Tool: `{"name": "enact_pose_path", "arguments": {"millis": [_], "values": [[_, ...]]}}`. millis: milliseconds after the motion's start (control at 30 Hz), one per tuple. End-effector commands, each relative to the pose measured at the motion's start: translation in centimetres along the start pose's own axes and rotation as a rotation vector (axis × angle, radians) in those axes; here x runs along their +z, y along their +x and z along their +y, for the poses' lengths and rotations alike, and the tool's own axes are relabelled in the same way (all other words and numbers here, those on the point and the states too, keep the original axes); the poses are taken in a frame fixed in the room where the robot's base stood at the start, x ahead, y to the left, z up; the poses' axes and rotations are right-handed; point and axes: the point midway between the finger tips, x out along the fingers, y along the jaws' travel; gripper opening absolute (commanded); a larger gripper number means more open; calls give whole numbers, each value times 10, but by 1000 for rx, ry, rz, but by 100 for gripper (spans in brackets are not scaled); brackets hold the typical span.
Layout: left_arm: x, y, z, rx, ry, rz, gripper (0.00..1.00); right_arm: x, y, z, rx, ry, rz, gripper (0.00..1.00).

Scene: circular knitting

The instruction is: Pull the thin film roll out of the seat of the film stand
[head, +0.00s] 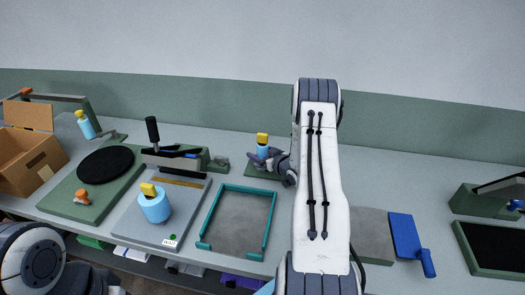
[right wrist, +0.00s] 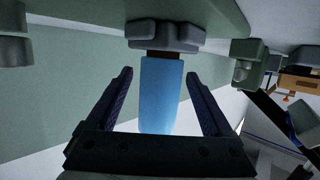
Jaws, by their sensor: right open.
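The thin film roll (head: 262,152) is a slim light-blue cylinder with a yellow top. It stands upright in the head view, left of my right arm, above the green base of the film stand (head: 256,175). In the right wrist view the roll (right wrist: 160,95) joins a grey seat (right wrist: 165,30) through a short brown part. My right gripper (right wrist: 160,88) is open, with one finger on each side of the roll and a visible gap at each. In the head view the gripper (head: 272,160) partly hides the roll and stand. My left gripper is out of view.
A green-framed tray (head: 275,215) lies in front of the stand. A press (head: 178,160) and a larger blue roll (head: 155,207) stand to its left. Another blue roll (head: 86,125) and a cardboard box (head: 32,160) are farther left. A blue paddle (head: 404,237) lies right of my arm.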

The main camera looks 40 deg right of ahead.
Motion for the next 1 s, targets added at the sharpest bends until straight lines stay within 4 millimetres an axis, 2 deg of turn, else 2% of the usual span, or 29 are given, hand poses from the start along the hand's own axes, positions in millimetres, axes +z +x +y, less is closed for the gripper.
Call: {"name": "enact_pose_path", "arguments": {"millis": [133,400,567,600,633,1000], "values": [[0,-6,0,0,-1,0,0,0,16,0,-1,1,-1,86],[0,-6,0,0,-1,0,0,1,19,0,1,1,-1,86],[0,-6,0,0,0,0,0,1,19,0,1,1,-1,25],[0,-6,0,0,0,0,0,1,19,0,1,1,-1,9],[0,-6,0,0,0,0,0,1,19,0,1,1,-1,0],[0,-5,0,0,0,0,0,-3,18,0,1,0,2,0]]}}
